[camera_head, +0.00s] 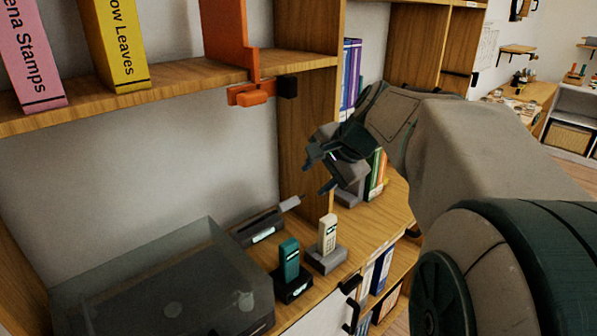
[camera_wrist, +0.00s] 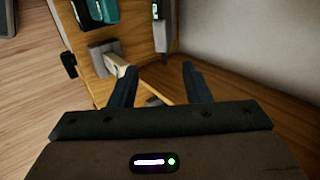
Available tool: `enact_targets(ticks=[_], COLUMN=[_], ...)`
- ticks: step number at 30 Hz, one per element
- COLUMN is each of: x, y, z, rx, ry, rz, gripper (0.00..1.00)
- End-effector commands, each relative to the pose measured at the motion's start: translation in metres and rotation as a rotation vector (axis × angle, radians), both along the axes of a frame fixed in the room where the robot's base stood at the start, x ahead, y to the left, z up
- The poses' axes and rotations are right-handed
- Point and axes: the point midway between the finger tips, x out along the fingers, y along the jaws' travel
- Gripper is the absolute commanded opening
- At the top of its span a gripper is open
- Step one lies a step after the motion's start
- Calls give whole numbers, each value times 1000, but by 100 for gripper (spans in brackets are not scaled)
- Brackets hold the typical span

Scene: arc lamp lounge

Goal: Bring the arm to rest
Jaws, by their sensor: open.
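My gripper (camera_head: 322,167) is open and empty, held in the air over the shelf top in the head view, beside the upright wooden divider. My arm reaches in from the right. In the wrist view my gripper's two fingers (camera_wrist: 159,85) stand apart with nothing held between them. A cream phone handset (camera_head: 327,234) stands upright in a grey base below my gripper, apart from it. It also shows in the wrist view (camera_wrist: 116,62), partly behind the left finger.
A teal handset (camera_head: 289,260) stands in a dark base beside the cream one. A clear-lidded turntable (camera_head: 170,290) sits at the left. Open floor lies at the right.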

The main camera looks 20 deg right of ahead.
Motion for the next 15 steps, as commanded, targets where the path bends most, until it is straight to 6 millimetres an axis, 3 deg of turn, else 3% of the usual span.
enact_targets(ticks=[8,11,15], x=[-3,-21,-69], y=[4,21,55], z=[-2,-11,-38], rx=[-15,-84,-278], ry=[4,28,82], rz=[21,116,385], gripper=[44,44,44])
